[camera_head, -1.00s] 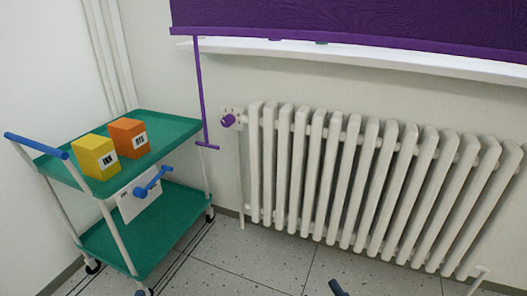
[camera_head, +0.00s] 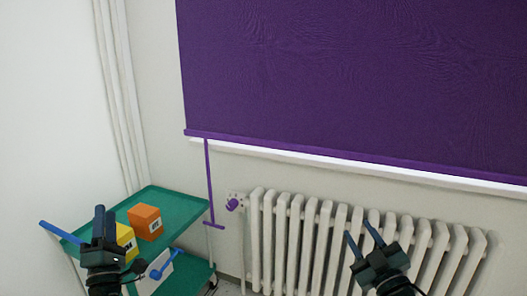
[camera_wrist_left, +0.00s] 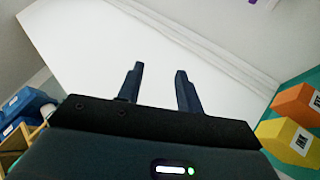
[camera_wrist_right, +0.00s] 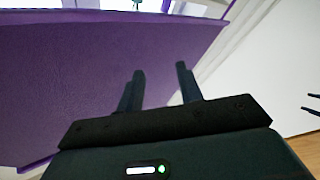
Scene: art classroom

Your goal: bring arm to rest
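My left gripper (camera_head: 103,222) is raised in front of the green cart at the lower left of the head view. In the left wrist view its two fingers (camera_wrist_left: 158,88) stand apart with nothing between them. My right gripper (camera_head: 364,236) is raised in front of the radiator. In the right wrist view its fingers (camera_wrist_right: 160,84) are also apart and empty, with the purple blind and white wall behind them.
The green cart (camera_head: 183,207) carries a yellow box (camera_head: 126,238) and an orange box (camera_head: 146,222). The purple blind (camera_head: 350,80) hangs above the white radiator (camera_head: 283,240). A purple rod (camera_head: 210,185) hangs beside the radiator's valve. Both grippers look clear of these things.

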